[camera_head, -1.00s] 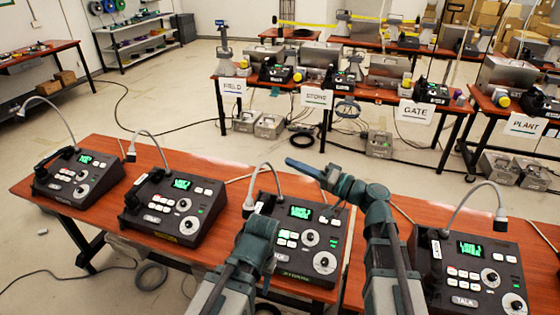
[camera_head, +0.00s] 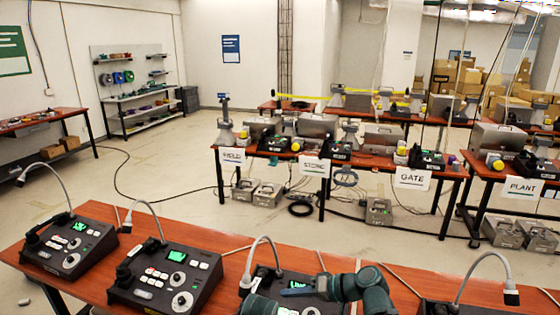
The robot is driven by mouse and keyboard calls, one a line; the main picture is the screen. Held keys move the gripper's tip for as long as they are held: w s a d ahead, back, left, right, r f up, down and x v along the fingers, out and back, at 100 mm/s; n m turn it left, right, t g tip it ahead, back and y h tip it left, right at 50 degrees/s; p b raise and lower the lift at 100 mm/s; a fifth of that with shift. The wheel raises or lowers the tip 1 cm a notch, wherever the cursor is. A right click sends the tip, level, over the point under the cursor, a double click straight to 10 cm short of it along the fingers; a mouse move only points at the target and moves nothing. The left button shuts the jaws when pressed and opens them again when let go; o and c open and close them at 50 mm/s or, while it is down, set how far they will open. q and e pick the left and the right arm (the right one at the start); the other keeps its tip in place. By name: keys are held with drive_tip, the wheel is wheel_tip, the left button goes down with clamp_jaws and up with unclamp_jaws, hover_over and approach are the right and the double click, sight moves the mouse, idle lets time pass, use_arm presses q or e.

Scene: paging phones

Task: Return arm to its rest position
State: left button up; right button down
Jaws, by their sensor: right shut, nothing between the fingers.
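My right gripper (camera_head: 291,291) is shut and empty. It points left, over the third paging phone (camera_head: 262,275) from the left, which it and my arm partly hide. Of my left arm only a small part shows at the bottom edge, and its gripper is out of view. A second phone (camera_head: 165,275) and a leftmost phone (camera_head: 70,245) stand clear on the near table, with green screens lit. A fourth phone (camera_head: 450,307) is cut off at the lower right.
The near wooden table (camera_head: 225,240) fills the front. Thin gooseneck microphones rise from the phones near my right arm. Beyond open floor (camera_head: 150,190), far tables carry signs FIELD, STORE, GATE (camera_head: 412,179) and PLANT. Cardboard boxes (camera_head: 455,80) are stacked at the back right.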

drive_tip(key=s+d+f+m+g+h, duration=0.1)
drive_tip(key=s+d+f+g+h, duration=0.1)
drive_tip(key=s+d+f+h, duration=0.35)
drive_tip(key=s+d+f+g+h, duration=0.2)
drive_tip(key=s+d+f+h, duration=0.1)
drive_tip(key=d+f+h, duration=0.4)
drive_tip(key=s+a+n, duration=0.3)
drive_tip(key=s+a, duration=0.3)
drive_tip(key=a, duration=0.4)
drive_tip(key=shift+r+n+g, duration=0.3)
drive_tip(key=shift+r+g, duration=0.1)
